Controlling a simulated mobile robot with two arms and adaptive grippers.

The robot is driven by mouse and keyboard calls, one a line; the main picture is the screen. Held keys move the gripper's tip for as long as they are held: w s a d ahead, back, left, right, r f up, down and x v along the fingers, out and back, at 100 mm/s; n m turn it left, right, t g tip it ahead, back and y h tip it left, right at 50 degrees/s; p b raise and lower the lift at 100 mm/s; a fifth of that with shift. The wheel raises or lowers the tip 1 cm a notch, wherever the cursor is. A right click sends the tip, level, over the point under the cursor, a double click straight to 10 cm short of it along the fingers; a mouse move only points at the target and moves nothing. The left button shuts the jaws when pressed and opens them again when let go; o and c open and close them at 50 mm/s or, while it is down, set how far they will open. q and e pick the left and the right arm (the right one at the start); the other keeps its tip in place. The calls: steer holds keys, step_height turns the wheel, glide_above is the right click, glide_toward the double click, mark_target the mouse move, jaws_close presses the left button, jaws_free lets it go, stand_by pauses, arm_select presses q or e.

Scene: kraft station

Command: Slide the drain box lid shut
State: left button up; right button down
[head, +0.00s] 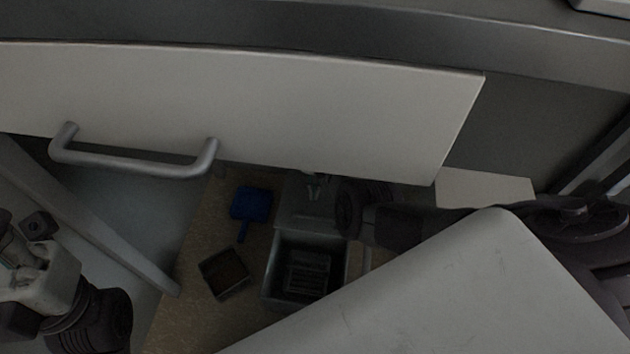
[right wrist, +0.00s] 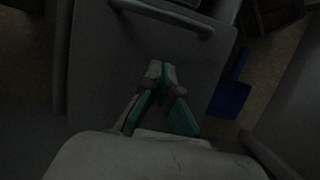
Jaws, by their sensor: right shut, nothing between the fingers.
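The drain box (head: 268,276) is a grey box on the cabinet floor in the head view, with its front part open and a dark ribbed insert inside. Its grey lid (head: 298,214) covers the back part; the lid also fills the middle of the right wrist view (right wrist: 115,60), with a bar handle (right wrist: 165,14) near its edge by the opening. My right gripper (right wrist: 160,72) is shut and empty, its teal-padded fingers over the lid, apart from the handle. I cannot tell whether they touch the lid. My left arm is at the lower left of the head view; its finger state is unclear.
A blue dustpan (head: 250,206) and a small open brown box (head: 224,272) lie left of the drain box. A white front panel with a grey handle (head: 135,161) overhangs the space. A grey post (head: 90,220) stands at the left.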

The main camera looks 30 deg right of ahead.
mark_target(312, 213)
steer(key=shift+s+a+f+p, duration=0.15)
steer(key=shift+s+a+f, duration=0.1)
steer(key=shift+s+a, duration=0.3)
steer(key=shift+s+a+f+p, duration=0.15)
steer(key=shift+s+a+f, duration=0.15)
steer(key=shift+s, duration=0.35)
steer(key=shift+s+a, duration=0.35)
steer(key=shift+s, duration=0.1)
